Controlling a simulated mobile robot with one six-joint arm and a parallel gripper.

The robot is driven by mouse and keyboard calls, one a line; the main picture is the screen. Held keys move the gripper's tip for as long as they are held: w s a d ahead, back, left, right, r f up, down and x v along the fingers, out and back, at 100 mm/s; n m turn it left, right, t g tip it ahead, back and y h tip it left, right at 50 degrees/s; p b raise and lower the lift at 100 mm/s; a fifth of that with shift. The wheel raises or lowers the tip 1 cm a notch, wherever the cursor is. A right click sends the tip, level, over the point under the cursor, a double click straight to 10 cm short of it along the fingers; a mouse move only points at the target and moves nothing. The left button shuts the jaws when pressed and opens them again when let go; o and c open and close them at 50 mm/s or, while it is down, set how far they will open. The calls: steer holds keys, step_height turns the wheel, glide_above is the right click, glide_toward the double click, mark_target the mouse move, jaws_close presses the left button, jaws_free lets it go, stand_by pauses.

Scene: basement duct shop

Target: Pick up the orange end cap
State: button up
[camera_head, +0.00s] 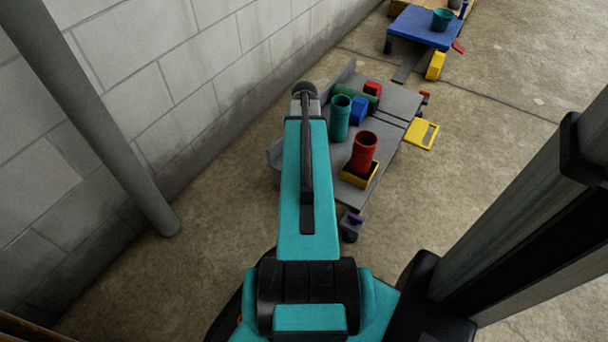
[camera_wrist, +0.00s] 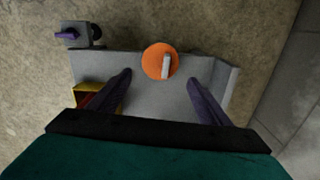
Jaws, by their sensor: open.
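The orange end cap (camera_wrist: 154,56) is a round disc with a pale bar across its right part. In the wrist view it lies at the far edge of the grey cart top (camera_wrist: 115,65). My gripper (camera_wrist: 160,75) is open and empty, its two dark fingers spread to either side below the cap in the picture. The cap lies between and just beyond the fingertips. I cannot tell how high the fingers are above it. In the head view my teal arm hides the cap and the fingers.
On the cart (camera_head: 399,103) stand a red pipe (camera_head: 363,152) in a yellow bin (camera_head: 359,179), a teal pipe (camera_head: 339,118), a blue block (camera_head: 359,110) and a green cylinder (camera_head: 367,97). A block wall (camera_head: 170,70) runs along the left. A blue cart (camera_head: 421,27) stands farther back.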

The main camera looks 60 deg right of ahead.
step_height(320, 180, down, 8)
steer(key=b, duration=0.3)
steer(key=shift+f, duration=0.1)
stand_by(0.3)
steer(key=shift+f+b, duration=1.75)
steer(key=shift+f, duration=0.9)
steer(key=shift+c, duration=0.5)
steer(key=c, duration=0.6)
